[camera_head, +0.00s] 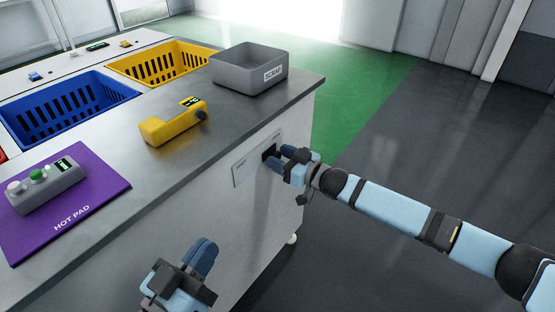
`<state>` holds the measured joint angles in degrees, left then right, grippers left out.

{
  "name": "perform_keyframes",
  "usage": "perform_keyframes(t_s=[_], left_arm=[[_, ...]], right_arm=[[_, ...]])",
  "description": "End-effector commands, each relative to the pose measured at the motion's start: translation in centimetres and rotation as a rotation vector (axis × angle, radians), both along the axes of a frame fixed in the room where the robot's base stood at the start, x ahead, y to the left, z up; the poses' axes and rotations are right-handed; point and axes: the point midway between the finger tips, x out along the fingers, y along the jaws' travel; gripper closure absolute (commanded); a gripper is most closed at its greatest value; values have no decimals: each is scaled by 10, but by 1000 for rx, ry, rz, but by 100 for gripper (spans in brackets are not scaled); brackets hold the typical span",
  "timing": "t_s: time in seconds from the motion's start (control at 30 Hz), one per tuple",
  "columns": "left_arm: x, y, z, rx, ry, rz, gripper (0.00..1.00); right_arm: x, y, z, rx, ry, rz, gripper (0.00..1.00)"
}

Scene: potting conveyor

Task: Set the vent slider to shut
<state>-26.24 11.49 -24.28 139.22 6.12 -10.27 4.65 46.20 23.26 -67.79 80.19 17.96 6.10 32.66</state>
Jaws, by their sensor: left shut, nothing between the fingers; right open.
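The vent slider's pale plate (241,174) is set in the white side face of the bench. A small dark part (268,152), which looks like the slider's knob, shows toward the plate's right end. My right gripper (279,158) is open at that end, its blue fingertips close to the dark part. I cannot tell whether they touch it. The fingers hide part of the plate, and I cannot read its marks. My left gripper (208,246) is shut and empty, low in front of the bench and apart from the plate.
On the bench top stand a grey SCRAP bin (233,72), a yellow device (168,127), and a grey button box (46,186) on a purple hot pad (100,190). Blue (100,102) and yellow (190,70) baskets sit behind. Open floor lies to the right.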

Motion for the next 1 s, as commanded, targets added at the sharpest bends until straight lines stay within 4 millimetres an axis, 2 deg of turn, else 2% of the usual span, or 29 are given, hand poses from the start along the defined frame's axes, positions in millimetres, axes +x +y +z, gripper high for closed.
perform_keyframes(t_s=[0.13, 0.43, 0.47, 0.67, 0.87, 1.0], left_arm=[[1, 0, -6, 7, 15, -4, 100], [1, -1, -6, 9, 20, -5, 100], [1, -1, -6, 9, 20, -5, 100], [1, -1, -6, 9, 20, -5, 100], [1, 0, -1, 13, 19, -3, 100], [5, 4, 9, 48, 34, 16, 100]], right_arm=[[6, 9, 0, -1, -1, 0, 48], [7, 10, 0, 0, 0, -1, 48], [8, 10, 0, 0, 0, -1, 53], [7, 10, 0, 0, 0, -1, 98], [3, 13, 2, 0, 2, 1, 100], [-17, 28, 5, 3, 8, 3, 100]])
